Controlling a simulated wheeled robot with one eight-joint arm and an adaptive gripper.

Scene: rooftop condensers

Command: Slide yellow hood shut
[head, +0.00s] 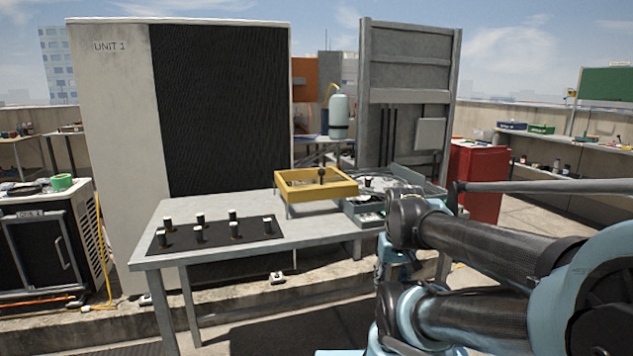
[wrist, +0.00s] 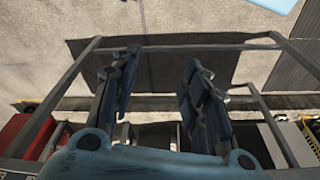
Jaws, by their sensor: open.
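The yellow hood (head: 316,186) is a shallow box-like frame with a dark knob (head: 321,175) standing up at it. It sits at the far right part of the grey table (head: 215,250) in the head view, and I cannot tell how far shut it is. I cannot make out the hood in the wrist view. My gripper (wrist: 160,62) shows in the wrist view with its two dark fingers spread and nothing between them, above paved ground. In the head view my arm fills the lower right, and the gripper cannot be made out there.
Grey trays (head: 368,209) with small items stand right of the hood. A tall condenser (head: 112,140) stands behind the table, and a red cabinet (head: 478,180) stands to the right.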

